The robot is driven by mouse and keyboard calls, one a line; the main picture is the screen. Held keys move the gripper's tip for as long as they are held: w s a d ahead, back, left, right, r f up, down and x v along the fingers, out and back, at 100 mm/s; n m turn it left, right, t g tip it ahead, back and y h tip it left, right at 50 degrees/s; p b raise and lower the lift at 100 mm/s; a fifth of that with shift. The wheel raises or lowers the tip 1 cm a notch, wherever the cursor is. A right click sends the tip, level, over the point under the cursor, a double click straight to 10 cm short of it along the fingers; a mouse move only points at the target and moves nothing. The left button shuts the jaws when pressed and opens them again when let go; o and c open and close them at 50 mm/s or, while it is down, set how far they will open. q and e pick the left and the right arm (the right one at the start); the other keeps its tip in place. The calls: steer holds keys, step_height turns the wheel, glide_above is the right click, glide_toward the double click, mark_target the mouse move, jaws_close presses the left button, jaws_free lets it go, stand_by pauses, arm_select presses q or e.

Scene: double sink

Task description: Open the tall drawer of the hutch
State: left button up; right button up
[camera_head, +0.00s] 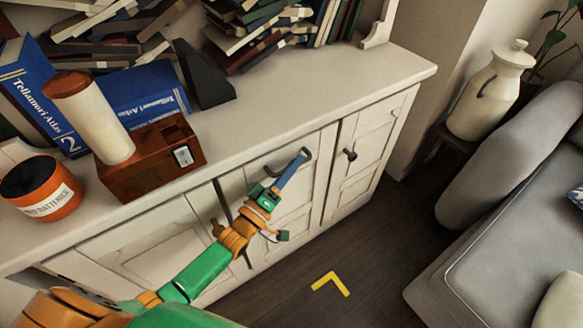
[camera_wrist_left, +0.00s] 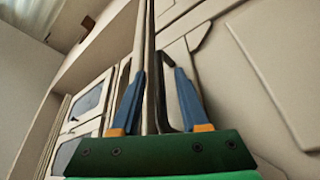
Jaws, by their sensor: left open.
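The white hutch (camera_head: 330,75) fills the left and middle of the head view. Its tall drawer (camera_head: 300,190) has a panelled front that looks closed, with a dark bar handle (camera_head: 270,169) near the top. My left gripper (camera_head: 303,154) reaches up to this handle, and a blue finger overlaps it in the head view. In the left wrist view the gripper (camera_wrist_left: 160,72) is open, with the dark handle (camera_wrist_left: 162,95) between its two blue fingers. I cannot tell whether either finger touches it. My right gripper is not in view.
A cabinet door with a round knob (camera_head: 349,154) is right of the drawer. Books, a brown box (camera_head: 150,160) and an orange battery tin (camera_head: 40,188) stand on the hutch top.

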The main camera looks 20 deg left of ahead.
arm_select(q)
jaws_close()
stand_by(1.4)
